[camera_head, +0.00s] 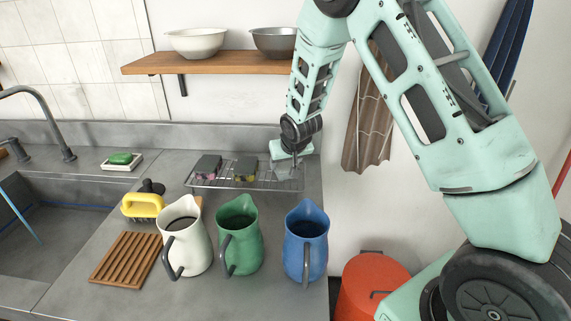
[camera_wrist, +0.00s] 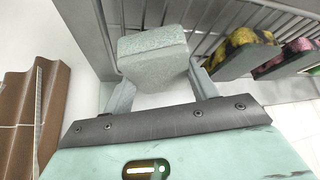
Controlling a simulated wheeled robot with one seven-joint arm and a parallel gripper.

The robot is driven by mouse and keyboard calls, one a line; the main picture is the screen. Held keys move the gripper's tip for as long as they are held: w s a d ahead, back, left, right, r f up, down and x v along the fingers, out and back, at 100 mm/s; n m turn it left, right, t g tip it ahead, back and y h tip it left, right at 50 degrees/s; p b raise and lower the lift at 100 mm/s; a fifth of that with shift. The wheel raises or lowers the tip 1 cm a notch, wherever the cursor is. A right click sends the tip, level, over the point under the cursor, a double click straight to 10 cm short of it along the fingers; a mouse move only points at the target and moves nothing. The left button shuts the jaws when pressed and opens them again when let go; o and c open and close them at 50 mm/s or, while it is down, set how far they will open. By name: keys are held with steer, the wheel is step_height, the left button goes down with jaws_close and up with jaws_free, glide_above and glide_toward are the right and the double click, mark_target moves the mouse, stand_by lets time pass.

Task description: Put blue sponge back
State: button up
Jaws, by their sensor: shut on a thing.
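My gripper (camera_wrist: 162,86) is shut on a pale grey-green, speckled block (camera_wrist: 155,62), which I take for the blue sponge; no blue face shows. In the wrist view the fingers are on its two sides, with the wire rack behind it. In the head view my gripper (camera_head: 288,160) is at the right end of the wire rack (camera_head: 213,184), low over it. The sponge is mostly hidden there. I cannot tell whether it touches the rack. Two other dark-backed sponges stand on the rack, one pink (camera_head: 207,167) and one yellow (camera_head: 245,169).
White (camera_head: 190,242), green (camera_head: 239,236) and blue (camera_head: 306,243) pitchers stand in front of the rack. A yellow brush (camera_head: 142,206) and wooden slatted mat (camera_head: 124,259) lie to their left. A shelf (camera_head: 220,63) with bowls is above. A brown cloth (camera_head: 368,130) hangs at right.

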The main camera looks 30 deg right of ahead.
steer(key=shift+f, duration=0.75)
steer(key=o, duration=0.9)
steer(key=shift+r, duration=0.1)
steer(key=b+v, duration=0.2)
steer(key=v, duration=1)
steer(key=s+a+r+n+g+y, duration=0.1)
steer(key=s+a+n+g+y, duration=0.25)
steer(key=s+a, duration=1)
steer(key=s+a+n+g, duration=0.1)
steer(key=s+a+n, duration=0.1)
steer(key=s, duration=0.4)
steer(key=s+a+r+n+g+h, duration=0.1)
steer(key=s+a+n, duration=0.1)
steer(key=s, duration=0.4)
steer(key=s+a+n+g, duration=0.1)
steer(key=s+a+n, duration=0.1)
steer(key=s, duration=0.5)
steer(key=shift+s+a+r+n+h, duration=0.1)
steer(key=shift+a+r+n+h, duration=0.2)
steer(key=shift+a, duration=0.3)
